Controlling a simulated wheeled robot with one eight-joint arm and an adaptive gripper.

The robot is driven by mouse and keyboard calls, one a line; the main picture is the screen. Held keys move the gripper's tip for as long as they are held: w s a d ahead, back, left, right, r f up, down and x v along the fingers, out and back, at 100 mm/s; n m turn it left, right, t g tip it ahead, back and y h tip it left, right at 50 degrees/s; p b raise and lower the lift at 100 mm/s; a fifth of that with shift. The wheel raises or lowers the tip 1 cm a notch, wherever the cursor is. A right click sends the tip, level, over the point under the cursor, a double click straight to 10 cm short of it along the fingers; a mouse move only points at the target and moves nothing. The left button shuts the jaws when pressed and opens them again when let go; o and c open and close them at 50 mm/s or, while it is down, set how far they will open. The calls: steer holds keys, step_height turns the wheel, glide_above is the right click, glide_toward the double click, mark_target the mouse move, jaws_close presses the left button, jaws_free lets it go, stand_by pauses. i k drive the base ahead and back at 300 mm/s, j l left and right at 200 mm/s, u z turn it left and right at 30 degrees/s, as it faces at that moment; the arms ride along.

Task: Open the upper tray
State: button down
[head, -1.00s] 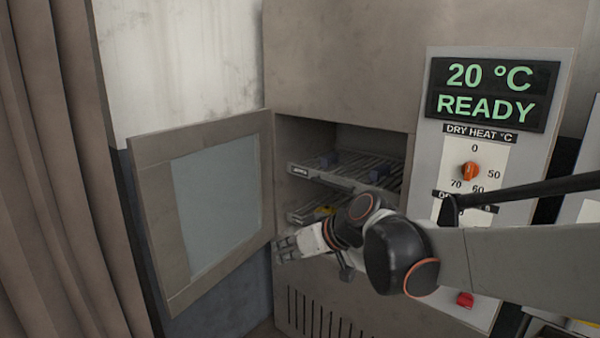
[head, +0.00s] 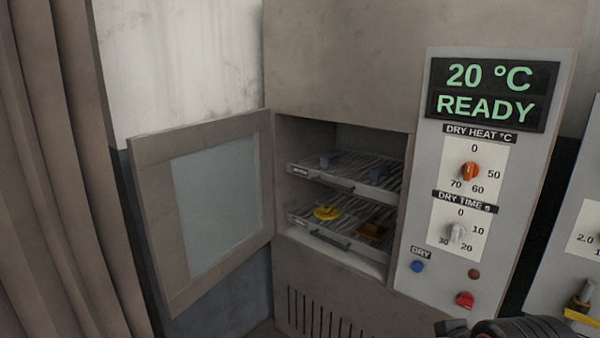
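The upper tray (head: 318,177) is a slatted metal rack with a dark front handle, inside the oven-like cabinet. It sits inside the opening, with its front edge near the cabinet's front. Dark bluish pieces (head: 378,173) lie on it. The lower tray (head: 312,226) is below it and carries a yellow round piece (head: 326,212) and an orange-brown piece (head: 371,230). The cabinet door (head: 160,225), with a pale window, stands open to the left. My gripper is not in view; only a dark part of my arm shows at the bottom right edge.
The control panel (head: 418,240) right of the opening has a display reading 20 °C READY, two dials, a blue button (head: 417,267) and a red one (head: 465,299). Another panel (head: 565,255) stands at the far right. The space before the trays is clear.

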mark_target(335, 181)
steer(key=l, duration=1.05)
steer(key=k+l+u, duration=0.15)
steer(key=l, duration=0.9)
steer(key=i+j+z, duration=0.15)
steer(key=j, duration=0.2)
steer(key=i+j+z, duration=0.2)
steer(key=j, duration=0.2)
steer(key=i+j+z, duration=0.15)
steer(key=j, duration=0.25)
steer(key=i+j+z, duration=0.2)
steer(key=j, duration=0.2)
steer(key=k+j+u, duration=0.35)
steer(key=i+l+z, duration=0.4)
steer(key=k+l, duration=0.05)
steer(key=k, duration=0.05)
